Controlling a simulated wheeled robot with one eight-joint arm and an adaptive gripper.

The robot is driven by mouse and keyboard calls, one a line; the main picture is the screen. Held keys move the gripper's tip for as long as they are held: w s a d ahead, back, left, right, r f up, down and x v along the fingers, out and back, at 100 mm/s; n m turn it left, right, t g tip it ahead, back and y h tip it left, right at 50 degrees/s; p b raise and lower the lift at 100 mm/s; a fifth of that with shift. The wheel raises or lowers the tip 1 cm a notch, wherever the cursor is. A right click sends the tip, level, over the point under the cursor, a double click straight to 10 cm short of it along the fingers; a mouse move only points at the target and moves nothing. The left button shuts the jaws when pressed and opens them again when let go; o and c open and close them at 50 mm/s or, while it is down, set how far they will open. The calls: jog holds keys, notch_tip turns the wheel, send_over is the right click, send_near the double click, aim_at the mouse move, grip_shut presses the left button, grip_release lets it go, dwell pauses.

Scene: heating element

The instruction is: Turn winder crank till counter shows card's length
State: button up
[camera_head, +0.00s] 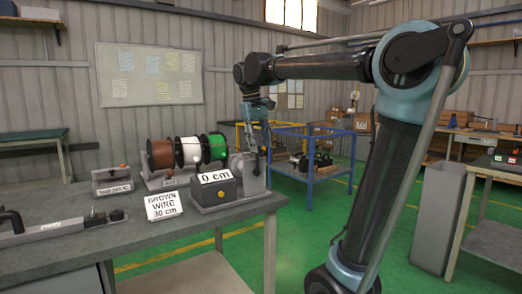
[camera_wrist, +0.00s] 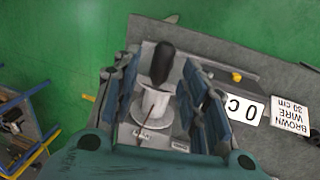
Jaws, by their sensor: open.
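The card (camera_head: 164,205) reads "BROWN WIRE 30 cm" and stands on the bench; it also shows in the wrist view (camera_wrist: 290,115). The grey counter box (camera_head: 215,193) reads "0 cm"; its display is partly in the wrist view (camera_wrist: 250,111). The winder (camera_head: 247,178) stands at the bench's right end, partly hidden by my gripper. In the wrist view its black crank handle (camera_wrist: 162,62) sticks up above a pale hub (camera_wrist: 152,103). My gripper (camera_wrist: 160,75) is open, pointing down, with fingers on both sides of the handle and visible gaps.
Brown, white and green wire spools (camera_head: 188,153) stand on a rack left of the winder. A blue-framed cart (camera_head: 310,165) stands behind.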

jog(key=shift+w+d+f, duration=0.1)
jog(key=shift+d+f, duration=0.1)
jog(key=shift+f, duration=0.9)
grip_shut()
